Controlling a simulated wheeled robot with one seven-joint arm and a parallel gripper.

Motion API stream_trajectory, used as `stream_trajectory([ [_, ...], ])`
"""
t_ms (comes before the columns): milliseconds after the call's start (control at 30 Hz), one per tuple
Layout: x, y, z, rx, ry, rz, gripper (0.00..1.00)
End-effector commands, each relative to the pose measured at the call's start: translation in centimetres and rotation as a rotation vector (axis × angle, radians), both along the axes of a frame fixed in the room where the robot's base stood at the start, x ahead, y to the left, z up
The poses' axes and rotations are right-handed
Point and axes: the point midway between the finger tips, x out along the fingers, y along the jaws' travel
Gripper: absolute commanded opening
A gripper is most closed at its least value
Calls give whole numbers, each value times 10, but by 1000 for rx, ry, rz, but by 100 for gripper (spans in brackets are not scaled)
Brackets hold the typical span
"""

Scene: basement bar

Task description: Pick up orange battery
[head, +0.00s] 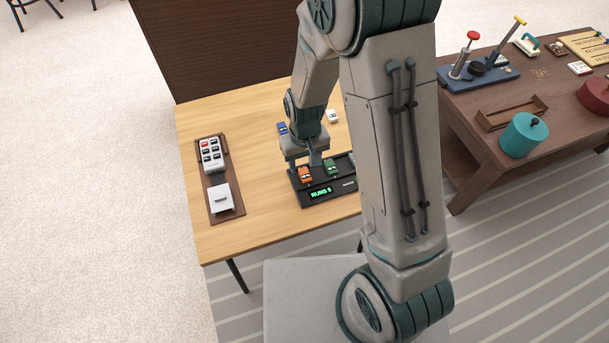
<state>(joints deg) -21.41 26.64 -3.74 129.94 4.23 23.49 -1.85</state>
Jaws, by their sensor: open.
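The orange battery (305,175) is a small orange block sitting at the left of a black charger-like unit (341,194) with a lit green display. A similar green block (331,167) sits beside it on the right. My gripper (304,161) points down over the back edge of the unit, just behind the orange battery, with its fingers apart and nothing seen between them. At this size I cannot tell whether a finger touches the battery. My arm hides the right end of the unit.
A brown tray (237,211) with a white button pad (211,155) and a white box (220,198) lies to the left. A blue block (282,128) and a white item (333,116) are farther back. The table (255,235) is bare in front. A dark table (480,150) stands right.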

Motion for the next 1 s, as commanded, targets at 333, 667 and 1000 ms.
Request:
stream_trajectory([
  [333, -2, 1, -34, 0, 0, 1, 49],
  [667, -2, 1, -34, 0, 0, 0, 2],
  [1000, -2, 1, -32, 0, 0, 0, 1],
])
